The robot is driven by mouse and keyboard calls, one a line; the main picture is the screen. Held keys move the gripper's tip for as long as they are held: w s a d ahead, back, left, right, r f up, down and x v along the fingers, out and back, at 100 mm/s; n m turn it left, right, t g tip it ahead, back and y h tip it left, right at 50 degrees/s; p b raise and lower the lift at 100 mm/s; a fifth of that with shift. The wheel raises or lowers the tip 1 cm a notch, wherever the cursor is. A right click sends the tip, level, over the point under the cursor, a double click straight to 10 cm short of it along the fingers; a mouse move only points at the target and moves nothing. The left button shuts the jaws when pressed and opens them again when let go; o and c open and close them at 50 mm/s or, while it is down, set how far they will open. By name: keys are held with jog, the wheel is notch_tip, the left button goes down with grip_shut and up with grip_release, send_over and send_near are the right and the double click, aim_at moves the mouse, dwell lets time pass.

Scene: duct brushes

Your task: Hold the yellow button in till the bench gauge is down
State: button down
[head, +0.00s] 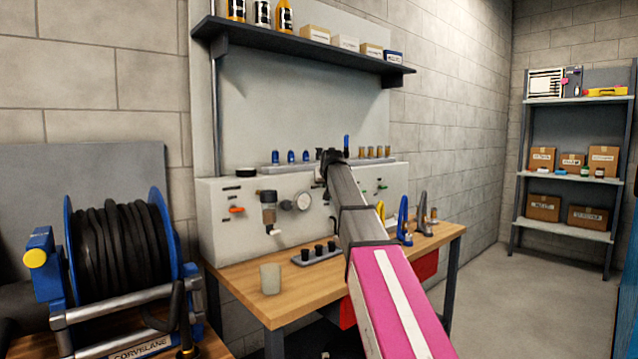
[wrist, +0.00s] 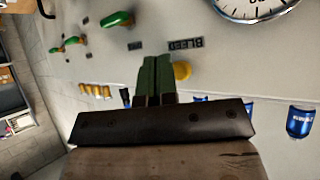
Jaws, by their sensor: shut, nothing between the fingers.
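The yellow button (wrist: 182,70) shows in the wrist view on the pale panel, beside a label that reads BLEED. My gripper (wrist: 156,60) is shut and empty, its green fingertips pointing at the panel just left of the button and partly overlapping it. I cannot tell whether they touch it or whether it is pressed in. In the head view my arm hides the button. The bench gauge (head: 303,201) is a round white dial on the panel's front; part of it shows in the wrist view (wrist: 255,8). Its needle reading is too small or cut off to tell.
Green knobs (wrist: 118,19) stick out of the panel near my gripper. A filter unit (head: 268,209) hangs left of the gauge. A cup (head: 270,279) and a rack of black pieces (head: 318,254) stand on the wooden bench (head: 240,286). A hose reel (head: 120,250) stands at left.

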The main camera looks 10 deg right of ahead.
jog(key=shift+w+a, duration=0.1)
dwell(0.5)
jog(key=shift+w+a, duration=0.15)
jog(key=shift+w, duration=0.1)
jog(key=shift+w+a, duration=0.3)
jog(key=shift+w, duration=0.2)
dwell(0.9)
jog(key=shift+s, duration=0.1)
dwell(1.6)
jog(key=shift+s+d, duration=0.5)
jog(key=shift+s, duration=0.25)
jog(key=shift+s+d, duration=0.1)
jog(key=shift+s+d, duration=0.65)
jog(key=shift+s, duration=0.35)
jog(key=shift+s+d, duration=0.65)
jog(key=shift+s, duration=0.35)
